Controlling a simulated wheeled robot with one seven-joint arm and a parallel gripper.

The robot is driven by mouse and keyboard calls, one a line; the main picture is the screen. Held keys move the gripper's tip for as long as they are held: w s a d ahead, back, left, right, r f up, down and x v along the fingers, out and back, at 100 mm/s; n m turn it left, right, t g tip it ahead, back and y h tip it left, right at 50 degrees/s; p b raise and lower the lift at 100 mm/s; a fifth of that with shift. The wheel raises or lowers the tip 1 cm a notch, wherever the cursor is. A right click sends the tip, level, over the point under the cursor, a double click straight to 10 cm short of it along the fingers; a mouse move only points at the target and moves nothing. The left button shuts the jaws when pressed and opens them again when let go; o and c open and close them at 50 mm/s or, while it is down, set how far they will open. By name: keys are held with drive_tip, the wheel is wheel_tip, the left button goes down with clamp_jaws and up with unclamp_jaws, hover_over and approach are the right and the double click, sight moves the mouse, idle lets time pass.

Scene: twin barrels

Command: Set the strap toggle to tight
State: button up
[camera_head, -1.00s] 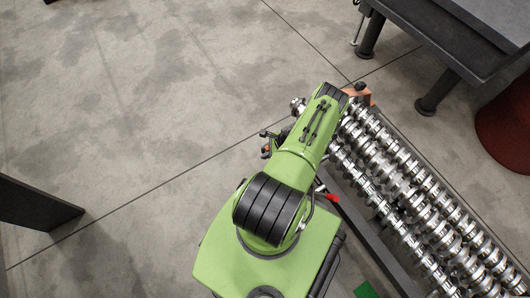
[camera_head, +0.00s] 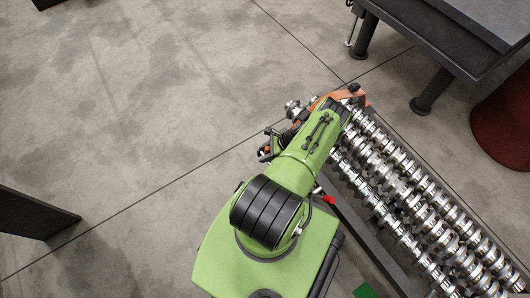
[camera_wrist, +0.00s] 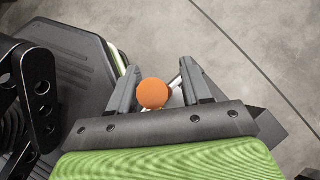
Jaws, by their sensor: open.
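In the wrist view, an orange ball knob (camera_wrist: 152,94) shows between the two dark fingers of my gripper (camera_wrist: 160,70). It appears to sit on a pale stem, mostly hidden. The fingers are open, with gaps beside the knob, and I see no grip on it. I take this to be the toggle, but its setting cannot be told. In the head view, a small orange spot (camera_head: 267,150) shows beside dark parts at my gripper's end, left of my green arm. The strap itself cannot be made out.
A red handle (camera_head: 329,199) sticks out by the frame. A dark table (camera_head: 440,45) stands at top right with a dark red drum (camera_head: 505,125) below it.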

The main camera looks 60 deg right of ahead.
drive_tip(key=p+v, duration=0.3)
drive_tip(key=v, duration=1.2)
drive_tip(key=shift+s+d+r+p, duration=0.2)
drive_tip(key=shift+r+p, duration=0.1)
drive_tip(key=shift+p, duration=0.1)
